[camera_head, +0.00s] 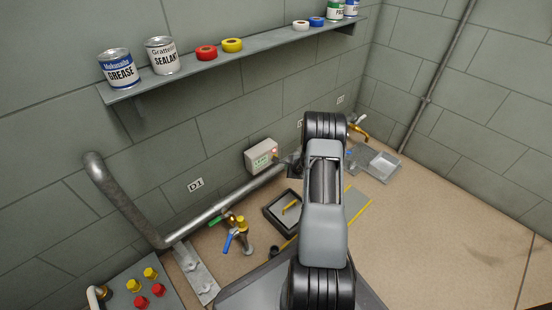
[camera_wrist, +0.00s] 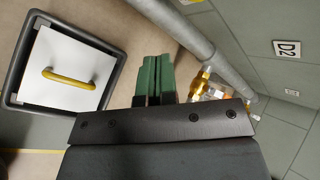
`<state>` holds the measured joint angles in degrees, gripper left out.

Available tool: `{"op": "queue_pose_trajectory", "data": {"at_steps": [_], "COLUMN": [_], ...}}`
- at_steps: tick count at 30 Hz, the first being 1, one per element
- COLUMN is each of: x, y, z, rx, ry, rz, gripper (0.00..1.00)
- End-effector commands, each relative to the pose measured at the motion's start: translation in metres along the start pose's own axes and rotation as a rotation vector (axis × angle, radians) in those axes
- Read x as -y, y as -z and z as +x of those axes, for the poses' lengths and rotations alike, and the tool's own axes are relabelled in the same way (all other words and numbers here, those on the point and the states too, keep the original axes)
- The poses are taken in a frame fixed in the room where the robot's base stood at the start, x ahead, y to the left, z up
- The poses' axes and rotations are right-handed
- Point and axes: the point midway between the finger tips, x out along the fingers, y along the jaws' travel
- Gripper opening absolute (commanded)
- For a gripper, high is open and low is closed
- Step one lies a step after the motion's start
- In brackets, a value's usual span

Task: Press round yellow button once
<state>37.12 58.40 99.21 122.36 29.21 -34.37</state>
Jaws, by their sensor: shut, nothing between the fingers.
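A grey-green panel (camera_head: 121,277) stands at the lower left of the head view. It carries two yellow buttons, one farther back (camera_head: 150,273) and one nearer and to the left (camera_head: 134,285), and two red buttons (camera_head: 157,289). The buttons are too small there to tell which yellow one is round. My gripper (camera_wrist: 153,62) shows in the wrist view with its green fingers shut and empty. It is hidden behind my arm in the head view. No button shows in the wrist view.
A dark-framed hatch with a yellow handle (camera_wrist: 69,78) lies left of my fingers in the wrist view. A grey pipe (camera_head: 215,209) runs along the wall, with a blue-handled valve (camera_head: 235,234) near it. A shelf (camera_head: 250,55) with cans and tape rolls is above. Floor at right is clear.

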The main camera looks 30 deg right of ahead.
Motion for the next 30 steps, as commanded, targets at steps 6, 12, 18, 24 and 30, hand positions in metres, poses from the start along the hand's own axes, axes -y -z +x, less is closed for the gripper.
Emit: {"op": "queue_pose_trajectory", "data": {"at_steps": [6, 12, 18, 24, 30], "x": [0.012, 0.019, 0.021, 0.022, 0.022], "y": [-0.013, -0.020, -0.022, -0.022, -0.022], "z": [0.017, 0.026, 0.030, 0.030, 0.030], "rx": [0.001, 0.001, 0.000, 0.000, 0.000], "ry": [0.000, 0.000, 0.001, 0.001, 0.001], "rz": [-0.001, 0.000, 0.001, 0.001, 0.001], "gripper": [0.00, 0.00, 0.00, 0.00, 0.00]}}
